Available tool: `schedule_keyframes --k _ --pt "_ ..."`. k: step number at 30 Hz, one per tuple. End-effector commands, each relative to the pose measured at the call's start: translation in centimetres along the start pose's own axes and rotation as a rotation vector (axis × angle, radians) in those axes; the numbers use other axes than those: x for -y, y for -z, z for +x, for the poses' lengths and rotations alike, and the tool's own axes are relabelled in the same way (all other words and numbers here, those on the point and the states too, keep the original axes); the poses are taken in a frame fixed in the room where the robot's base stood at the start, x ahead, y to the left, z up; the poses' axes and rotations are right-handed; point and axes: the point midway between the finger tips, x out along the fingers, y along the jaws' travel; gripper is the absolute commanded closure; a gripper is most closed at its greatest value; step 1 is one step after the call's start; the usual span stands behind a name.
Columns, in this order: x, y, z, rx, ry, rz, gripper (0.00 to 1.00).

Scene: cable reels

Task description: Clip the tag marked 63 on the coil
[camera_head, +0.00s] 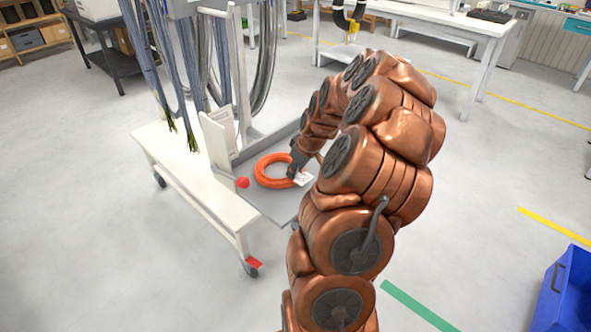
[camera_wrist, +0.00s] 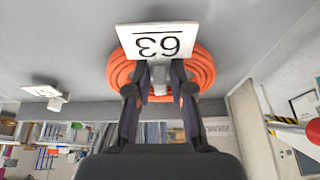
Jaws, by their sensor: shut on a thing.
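The orange coil (camera_head: 262,178) lies flat on a grey tray (camera_head: 262,205) of the white cart. My gripper (camera_head: 297,171) is at the coil's right side. It is shut on the white tag marked 63 (camera_head: 304,179). In the wrist view the tag (camera_wrist: 158,42) shows its number upside down, with its grey clip between my fingertips (camera_wrist: 160,84). The coil (camera_wrist: 204,68) shows behind the tag and on both sides of it. The tag and fingers hide part of the coil, so I cannot tell whether the clip touches or grips it.
Another white tag (camera_wrist: 40,91) lies at the left in the wrist view. A red knob (camera_head: 242,183) stands at the tray's left edge. Cables (camera_head: 190,60) hang from the rack behind. A blue bin (camera_head: 568,295) is at lower right. The floor between is mostly clear.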

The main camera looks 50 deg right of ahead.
Motion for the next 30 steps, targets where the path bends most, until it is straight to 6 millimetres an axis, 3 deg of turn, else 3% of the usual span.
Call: schedule_keyframes --k 30 --pt "0.1 -0.7 1.4 0.005 0.004 0.0 1.0"
